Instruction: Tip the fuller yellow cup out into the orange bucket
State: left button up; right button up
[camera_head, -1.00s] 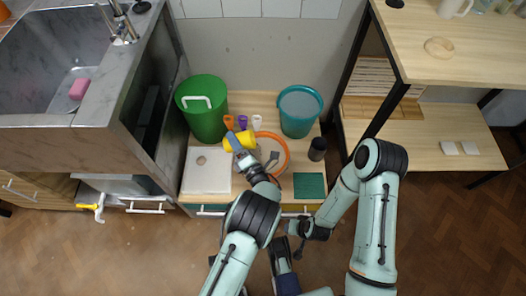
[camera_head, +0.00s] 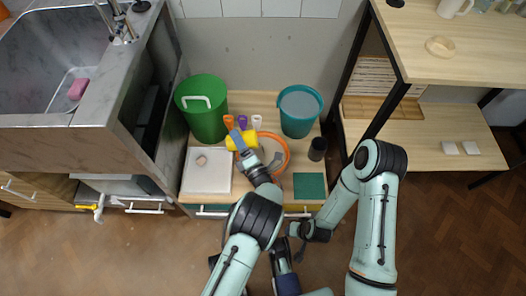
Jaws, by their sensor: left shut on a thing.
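A yellow cup (camera_head: 249,137) is in my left gripper (camera_head: 240,142), which is shut on it. The cup looks tipped on its side, at the left edge of the orange bucket (camera_head: 287,160). The bucket shows as an orange rim around a grey inside, partly hidden by my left gripper and wrist. The cup's contents cannot be made out, and I cannot tell whether anything is flowing out. I see no second yellow cup. My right gripper (camera_head: 298,246) hangs low in front of the bench, away from the cup; its jaws are too small to read.
A green bucket (camera_head: 206,115) stands at the back left and a teal bucket (camera_head: 299,112) at the back right. Orange, purple and white small items (camera_head: 242,122) sit behind the cup. A white tray (camera_head: 206,180), a dark cup (camera_head: 317,148) and a green mat (camera_head: 309,186) flank the orange bucket.

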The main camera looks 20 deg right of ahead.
pick_arm(q)
jog(key=shift+a+r+m+t, duration=0.15)
jog(key=shift+r+m+t, duration=0.15)
jog(key=shift+m, duration=0.3)
pick_arm(e)
jog(key=shift+w+r, duration=0.2)
pick_arm(q)
jog(key=shift+d+r+m+t+h, duration=0.2)
jog(key=shift+r+m+t+h, duration=0.15)
jog(key=shift+m, duration=0.45)
pick_arm(e)
jog(key=shift+w+r, duration=0.2)
